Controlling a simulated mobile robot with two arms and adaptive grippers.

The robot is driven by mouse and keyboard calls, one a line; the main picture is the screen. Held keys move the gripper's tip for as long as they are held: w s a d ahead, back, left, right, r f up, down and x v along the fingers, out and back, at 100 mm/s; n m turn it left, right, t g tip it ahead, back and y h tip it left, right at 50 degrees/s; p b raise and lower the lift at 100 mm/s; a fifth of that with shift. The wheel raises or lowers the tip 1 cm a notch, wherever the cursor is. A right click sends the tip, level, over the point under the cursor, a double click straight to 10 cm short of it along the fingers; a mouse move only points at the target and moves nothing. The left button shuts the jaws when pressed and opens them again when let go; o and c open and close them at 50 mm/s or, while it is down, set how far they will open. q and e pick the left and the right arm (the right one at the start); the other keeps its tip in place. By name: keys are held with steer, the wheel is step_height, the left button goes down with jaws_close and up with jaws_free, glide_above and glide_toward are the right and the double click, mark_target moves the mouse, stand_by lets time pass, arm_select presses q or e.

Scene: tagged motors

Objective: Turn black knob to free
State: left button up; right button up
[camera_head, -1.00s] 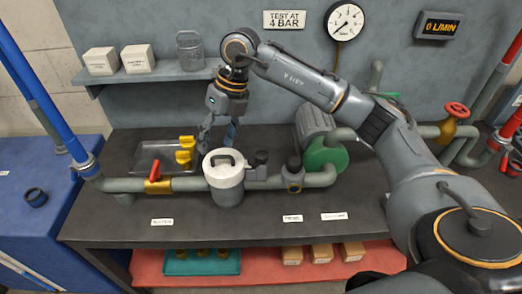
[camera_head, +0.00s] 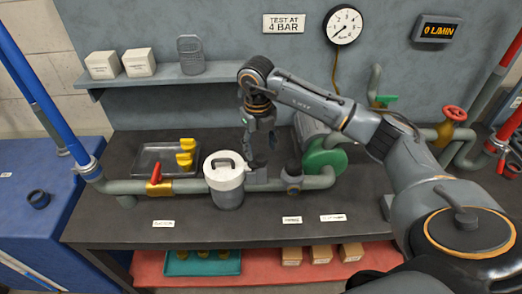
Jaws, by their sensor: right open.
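My right gripper (camera_head: 259,148) is open and points down over the pipe, just right of the white-lidded canister (camera_head: 225,180). A small black knob (camera_head: 256,165) sits on the pipe right beside the canister, at the gripper's fingertips. The fingers partly hide it, and I cannot tell whether they touch it. My left gripper is not in view.
A red-handled brass valve (camera_head: 157,184) and a tray (camera_head: 150,160) with yellow parts are at left. A green pump (camera_head: 325,158) is at right. The gauge (camera_head: 344,24) reads low; the flow display (camera_head: 437,30) shows 0 L/MIN.

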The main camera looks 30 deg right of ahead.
mark_target(261, 157)
steer(key=shift+f+p, duration=0.3)
steer(key=shift+f, duration=1.3)
steer(key=shift+c, duration=0.2)
steer(key=c, duration=1.1)
